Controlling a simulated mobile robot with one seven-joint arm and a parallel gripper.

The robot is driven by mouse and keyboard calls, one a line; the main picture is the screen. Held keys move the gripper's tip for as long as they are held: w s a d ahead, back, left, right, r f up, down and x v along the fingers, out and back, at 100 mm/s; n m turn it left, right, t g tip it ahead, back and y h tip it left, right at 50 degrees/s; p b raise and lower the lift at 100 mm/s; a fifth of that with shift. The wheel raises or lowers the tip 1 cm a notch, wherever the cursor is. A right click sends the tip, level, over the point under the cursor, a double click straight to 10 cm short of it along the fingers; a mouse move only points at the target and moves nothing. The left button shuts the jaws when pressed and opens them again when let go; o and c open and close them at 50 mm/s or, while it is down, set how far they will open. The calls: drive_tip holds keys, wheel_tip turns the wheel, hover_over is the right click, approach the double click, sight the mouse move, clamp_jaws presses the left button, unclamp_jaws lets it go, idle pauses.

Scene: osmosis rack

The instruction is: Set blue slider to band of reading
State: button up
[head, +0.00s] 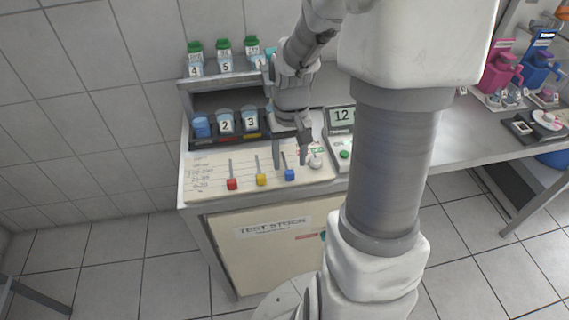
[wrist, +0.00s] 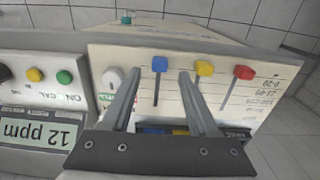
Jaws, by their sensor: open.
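The blue slider (head: 290,175) stands at the front end of its slot on the cream panel (head: 205,190). It also shows in the wrist view (wrist: 160,65), at the far end of its dark slot. My gripper (head: 291,162) is over the panel, open and empty. In the wrist view, its two fingers (wrist: 160,75) lie to either side of the blue slider, with gaps. I cannot tell whether the fingertips are at its height. The meter display (head: 342,115) shows 12, and reads 12 ppm upside down in the wrist view (wrist: 40,133).
The yellow slider (head: 261,180) and red slider (head: 232,184) stand at their front ends, left of the blue one. A white knob (head: 315,162) is close on the right. Numbered canisters (head: 226,123) stand behind. Small band text (wrist: 268,95) is beside the red slider.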

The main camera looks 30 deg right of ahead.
sight(289, 172)
drive_tip(key=shift+f+b, duration=0.3)
drive_tip(key=shift+f, duration=1.75)
clamp_jaws()
